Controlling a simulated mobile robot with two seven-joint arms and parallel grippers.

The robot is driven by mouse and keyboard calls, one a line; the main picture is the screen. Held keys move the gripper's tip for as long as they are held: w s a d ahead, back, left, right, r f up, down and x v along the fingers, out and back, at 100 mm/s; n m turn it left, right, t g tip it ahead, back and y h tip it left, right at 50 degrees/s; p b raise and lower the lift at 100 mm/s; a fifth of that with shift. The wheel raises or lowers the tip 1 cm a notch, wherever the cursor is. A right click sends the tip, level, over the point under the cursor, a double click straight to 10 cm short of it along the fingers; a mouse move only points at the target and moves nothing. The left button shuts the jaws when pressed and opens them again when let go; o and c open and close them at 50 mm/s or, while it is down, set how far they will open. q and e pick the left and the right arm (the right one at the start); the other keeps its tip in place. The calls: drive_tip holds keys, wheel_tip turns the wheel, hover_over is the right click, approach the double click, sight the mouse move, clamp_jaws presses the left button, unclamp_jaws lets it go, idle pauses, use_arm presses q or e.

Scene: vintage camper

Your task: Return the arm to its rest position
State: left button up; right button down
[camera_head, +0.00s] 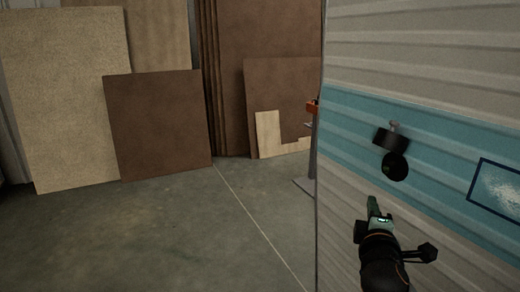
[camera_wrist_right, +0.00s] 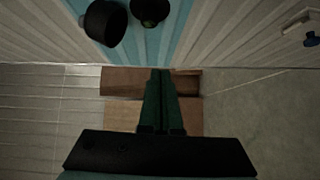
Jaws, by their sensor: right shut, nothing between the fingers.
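My right gripper (camera_head: 373,205) is at the lower right of the head view, in front of the ribbed camper wall (camera_head: 425,50). Its green fingers are together with nothing between them; they also show in the right wrist view (camera_wrist_right: 160,75). The fingertips are below the black round fitting (camera_head: 392,150) on the wall's blue band and apart from it. The same fitting is at the top of the right wrist view (camera_wrist_right: 104,22). My left gripper is in neither view.
Brown boards (camera_head: 158,125) and pale boards (camera_head: 65,100) lean at the back left. An orange-topped stand (camera_head: 312,150) is partly hidden behind the camper's edge. A blue-framed panel (camera_head: 498,188) is on the wall at right. The concrete floor (camera_head: 170,235) at left is clear.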

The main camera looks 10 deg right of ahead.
drive_tip(key=s+a+f+m+g+y, duration=0.1)
drive_tip(key=s+a+f+y, duration=0.15)
drive_tip(key=f, duration=0.65)
drive_tip(key=s+a+f+m+g+y, duration=0.1)
drive_tip(key=s+a+f+g+y, duration=0.2)
drive_tip(key=f, duration=0.6)
drive_tip(key=s+a+f+m+y, duration=0.2)
drive_tip(key=s+a+f, duration=0.15)
drive_tip(key=f, duration=0.55)
drive_tip(key=s+a+f+m+g+y, duration=0.1)
drive_tip(key=s+a+f+m, duration=0.1)
drive_tip(key=s+f, duration=0.4)
drive_tip(key=s+a+f+m+g+y, duration=0.1)
drive_tip(key=s+f+m, duration=0.4)
drive_tip(key=s, duration=0.6)
drive_tip(key=shift+s+a+f+g, duration=0.4)
drive_tip(key=shift+a+f, duration=0.5)
drive_tip(key=shift+f, duration=0.05)
